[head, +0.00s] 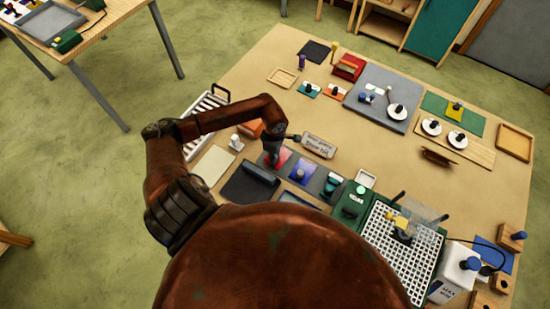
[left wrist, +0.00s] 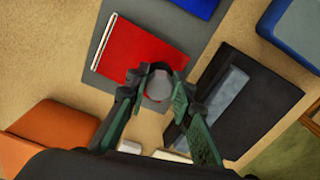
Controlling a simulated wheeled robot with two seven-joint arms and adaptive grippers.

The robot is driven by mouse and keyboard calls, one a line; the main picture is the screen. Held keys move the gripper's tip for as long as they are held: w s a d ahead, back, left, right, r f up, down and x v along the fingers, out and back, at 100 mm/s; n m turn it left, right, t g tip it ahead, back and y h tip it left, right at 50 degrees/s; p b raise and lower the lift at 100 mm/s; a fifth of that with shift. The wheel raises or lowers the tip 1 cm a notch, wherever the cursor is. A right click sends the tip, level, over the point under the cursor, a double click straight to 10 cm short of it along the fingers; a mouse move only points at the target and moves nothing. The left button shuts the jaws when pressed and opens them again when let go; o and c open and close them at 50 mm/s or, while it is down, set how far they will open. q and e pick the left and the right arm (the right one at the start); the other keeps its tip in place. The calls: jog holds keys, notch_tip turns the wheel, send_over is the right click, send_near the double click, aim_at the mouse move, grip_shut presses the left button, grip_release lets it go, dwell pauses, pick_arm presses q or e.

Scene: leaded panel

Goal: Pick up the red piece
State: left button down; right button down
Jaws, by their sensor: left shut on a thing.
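The red piece (head: 283,154) is a flat red square at the left end of a dark grey strip (head: 314,182). In the left wrist view the red piece (left wrist: 140,50) is large, with a pale edge on its left side. My left gripper (head: 272,157) is over it, fingers pointing down. In the left wrist view my left gripper (left wrist: 159,88) is shut on a grey knob at the red piece's near edge. I cannot tell whether the piece is clear of the strip. My right gripper is not in view.
A blue piece (head: 302,171) sits beside the red one on the strip. A dark tray (head: 248,184) lies close in front, an orange block (head: 249,128) to the left, and a lettered sign (head: 319,146) to the right. The table's middle (head: 380,160) is clear.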

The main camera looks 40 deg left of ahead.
pick_arm(q)
notch_tip(320, 180, up, 2)
jog(key=shift+r+b, duration=0.2)
jog(key=shift+b, duration=0.4)
jog(key=s+d+r+b, duration=0.3)
jog(key=s+d+r, duration=0.5)
jog(key=s, duration=0.3)
jog(key=shift+d+r, duration=0.3)
jog(key=shift+r, duration=0.55)
jog(key=c, duration=2.3)
grip_release()
grip_shut()
